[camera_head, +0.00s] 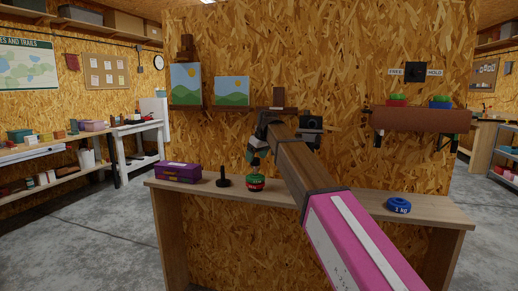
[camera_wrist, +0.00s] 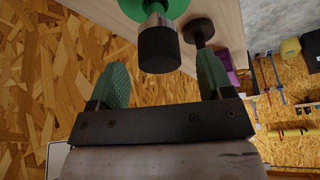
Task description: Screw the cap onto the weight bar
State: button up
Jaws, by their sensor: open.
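On the bench, a stack of green and red weight discs (camera_head: 256,184) stands upright with a black piece (camera_head: 256,162) above it. In the wrist view this is a black cylinder (camera_wrist: 160,50) on a silver collar, over a green disc (camera_wrist: 182,8). It looks like the cap on the weight bar; how far it is threaded cannot be told. My gripper (camera_wrist: 163,62) is open, its green fingers on either side of the cylinder and apart from it. The head view shows my gripper (camera_head: 260,150) just above the stack, partly hidden by my arm.
A black post with a wide foot (camera_head: 223,181) stands left of the stack; it also shows in the wrist view (camera_wrist: 198,29). A purple box (camera_head: 178,172) is further left, a blue weight (camera_head: 398,204) at the right. A shelf (camera_head: 420,120) with discs hangs behind.

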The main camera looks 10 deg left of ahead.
jog(key=shift+x, duration=0.95)
jog(key=c, duration=1.1)
jog(key=shift+m+t+h, duration=0.3)
jog(key=shift+m+t, duration=0.3)
jog(key=shift+m, duration=0.9)
jog(key=shift+m+h, duration=0.4)
jog(key=shift+m, duration=0.8)
jog(key=o, duration=1.1)
